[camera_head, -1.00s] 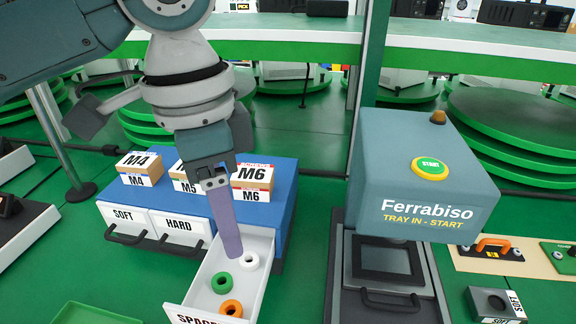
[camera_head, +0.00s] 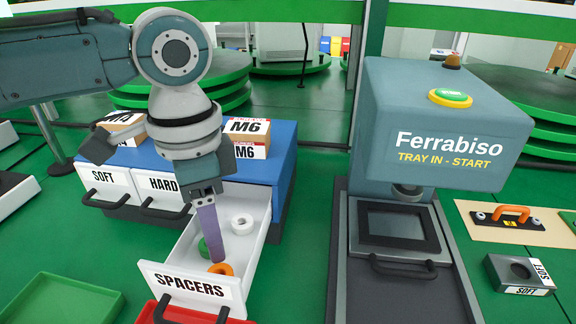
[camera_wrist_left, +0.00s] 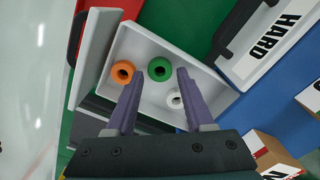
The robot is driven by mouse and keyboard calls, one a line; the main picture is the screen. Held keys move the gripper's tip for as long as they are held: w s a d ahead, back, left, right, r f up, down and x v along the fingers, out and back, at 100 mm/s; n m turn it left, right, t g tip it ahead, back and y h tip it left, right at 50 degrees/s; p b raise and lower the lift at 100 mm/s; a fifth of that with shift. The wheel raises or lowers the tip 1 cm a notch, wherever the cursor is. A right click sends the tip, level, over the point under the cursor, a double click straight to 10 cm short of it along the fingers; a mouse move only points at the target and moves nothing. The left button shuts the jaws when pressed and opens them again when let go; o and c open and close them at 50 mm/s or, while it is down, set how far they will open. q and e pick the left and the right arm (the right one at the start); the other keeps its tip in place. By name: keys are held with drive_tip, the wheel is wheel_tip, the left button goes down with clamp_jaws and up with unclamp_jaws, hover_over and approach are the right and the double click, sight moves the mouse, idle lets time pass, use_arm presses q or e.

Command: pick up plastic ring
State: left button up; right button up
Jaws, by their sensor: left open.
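The open SPACERS drawer (camera_head: 258,236) holds three rings: a white ring (camera_head: 242,224), a green ring (camera_head: 204,247) and an orange ring (camera_head: 221,269). The left wrist view also shows the orange ring (camera_wrist_left: 123,71) at left, the green ring (camera_wrist_left: 160,69) in the middle and the white ring (camera_wrist_left: 175,98) at right. My left gripper (camera_head: 213,258) points down over the drawer and partly hides the green ring in the head view. In the left wrist view its purple fingers (camera_wrist_left: 159,84) are apart with nothing held. My right gripper is not in view.
The blue cabinet (camera_head: 285,150) has closed SOFT (camera_head: 108,182) and HARD drawers, with M6 boxes (camera_head: 250,131) on top. The Ferrabiso machine (camera_head: 440,120) stands to the right. A green tray (camera_head: 62,298) lies front left, and a red tray (camera_head: 190,315) sits below the drawer front.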

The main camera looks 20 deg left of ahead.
use_arm(q)
drive_tip(key=shift+f, duration=0.45)
clamp_jaws()
